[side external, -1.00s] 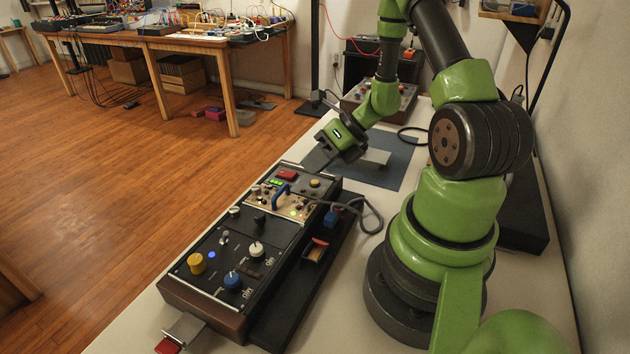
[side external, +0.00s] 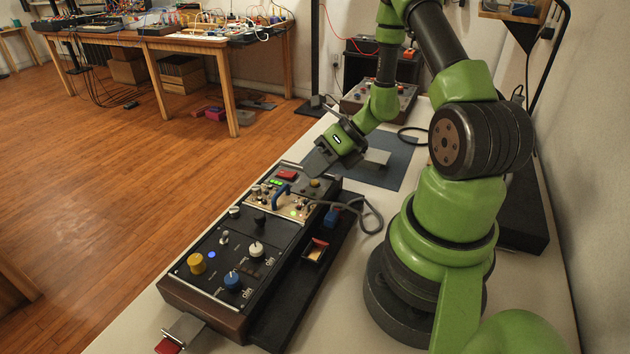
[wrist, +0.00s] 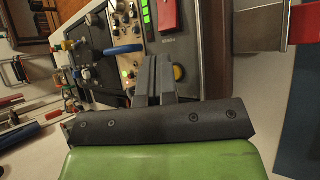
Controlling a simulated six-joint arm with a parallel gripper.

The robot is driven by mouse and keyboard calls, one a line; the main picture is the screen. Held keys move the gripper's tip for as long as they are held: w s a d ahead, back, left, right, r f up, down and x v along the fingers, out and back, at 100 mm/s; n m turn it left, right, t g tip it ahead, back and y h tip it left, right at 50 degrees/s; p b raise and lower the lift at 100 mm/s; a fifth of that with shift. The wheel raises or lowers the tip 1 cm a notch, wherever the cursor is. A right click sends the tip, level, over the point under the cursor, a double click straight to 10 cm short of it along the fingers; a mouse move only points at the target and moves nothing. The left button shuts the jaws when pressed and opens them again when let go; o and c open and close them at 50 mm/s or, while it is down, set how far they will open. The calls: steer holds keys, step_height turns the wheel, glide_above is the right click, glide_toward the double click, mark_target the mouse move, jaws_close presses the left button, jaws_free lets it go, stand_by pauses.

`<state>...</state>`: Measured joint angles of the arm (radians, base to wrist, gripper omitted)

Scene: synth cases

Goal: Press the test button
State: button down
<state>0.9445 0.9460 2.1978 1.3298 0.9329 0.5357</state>
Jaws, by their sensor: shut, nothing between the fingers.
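The control panel (side external: 190,286) is a long dark box with wooden sides on the bench. A round yellow-amber button (wrist: 179,72) sits at its far end, beside a red rectangular block (wrist: 168,14); both also show in the side view, the amber button (side external: 315,183) and the red block (side external: 287,175). I cannot read which control is marked test. My gripper (side external: 314,170) is shut and empty over the panel's far end. In the wrist view its fingertips (wrist: 158,58) are just beside the amber button; contact cannot be told.
The panel also carries a blue handle (side external: 281,190), green lights, a yellow knob (side external: 196,263) and a blue knob (side external: 232,281). A grey cable (side external: 372,216) loops at its right side. A small open box (side external: 316,252) sits beside it. A blue-grey mat (side external: 398,160) lies behind.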

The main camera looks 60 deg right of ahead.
steer(key=shift+f, duration=0.25)
stand_by(0.5)
steer(key=shift+r, duration=0.8)
steer(key=shift+r, duration=2.5)
